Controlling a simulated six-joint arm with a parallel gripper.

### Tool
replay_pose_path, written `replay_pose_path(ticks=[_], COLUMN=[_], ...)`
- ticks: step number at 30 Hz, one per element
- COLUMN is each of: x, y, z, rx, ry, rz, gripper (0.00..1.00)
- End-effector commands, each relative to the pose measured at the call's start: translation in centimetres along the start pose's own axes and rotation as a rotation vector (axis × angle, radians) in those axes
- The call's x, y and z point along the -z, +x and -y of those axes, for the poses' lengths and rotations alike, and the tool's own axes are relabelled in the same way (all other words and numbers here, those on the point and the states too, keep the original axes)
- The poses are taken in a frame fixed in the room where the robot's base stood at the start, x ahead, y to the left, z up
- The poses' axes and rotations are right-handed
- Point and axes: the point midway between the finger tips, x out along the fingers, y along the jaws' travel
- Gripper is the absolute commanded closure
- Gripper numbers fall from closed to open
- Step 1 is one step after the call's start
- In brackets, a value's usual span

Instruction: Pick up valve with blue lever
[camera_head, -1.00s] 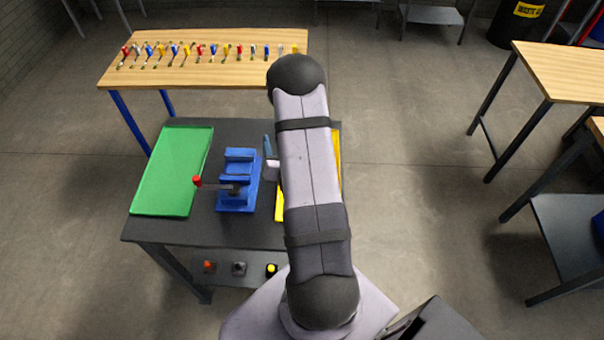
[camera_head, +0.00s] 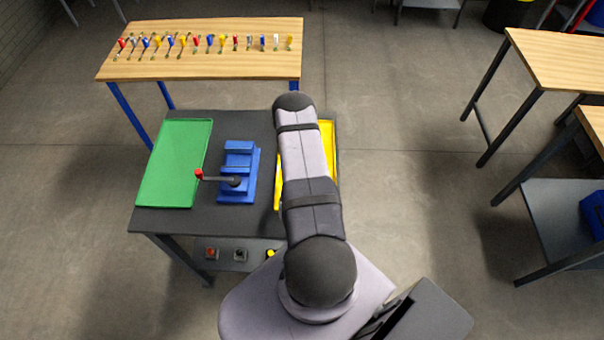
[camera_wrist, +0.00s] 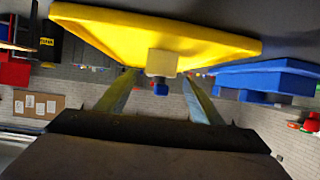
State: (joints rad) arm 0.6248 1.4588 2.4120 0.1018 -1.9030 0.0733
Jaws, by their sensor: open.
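In the wrist view, which is upside down, a small pale block with a blue end (camera_wrist: 160,88) shows at the yellow tray, between the fingers in the picture. It looks like the valve with the blue lever, but its shape is too small to be sure. My gripper (camera_wrist: 158,76) is open, its two fingers apart on either side of that piece, pointing toward the yellow tray (camera_wrist: 150,32). I cannot tell how far they are from it. In the head view my arm hides the gripper and part of the yellow tray (camera_head: 328,150).
A blue fixture (camera_head: 240,160) holds a dark valve with a red lever (camera_head: 200,174) on the dark table. A green tray (camera_head: 175,160) lies left. Several valves with coloured levers stand on the wooden table (camera_head: 200,67) behind. Colored buttons (camera_head: 240,254) sit on a lower shelf.

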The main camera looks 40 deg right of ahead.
Motion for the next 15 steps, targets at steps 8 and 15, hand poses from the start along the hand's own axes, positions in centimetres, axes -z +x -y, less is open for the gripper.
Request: replay_pose_path(ticks=[8,15], x=[0.0,0.0], y=[3.0,4.5], z=[0.0,0.0], rx=[-0.001,0.0], ry=[0.0,0.0], rz=[-0.004,-0.002], gripper=[0.39,0.39])
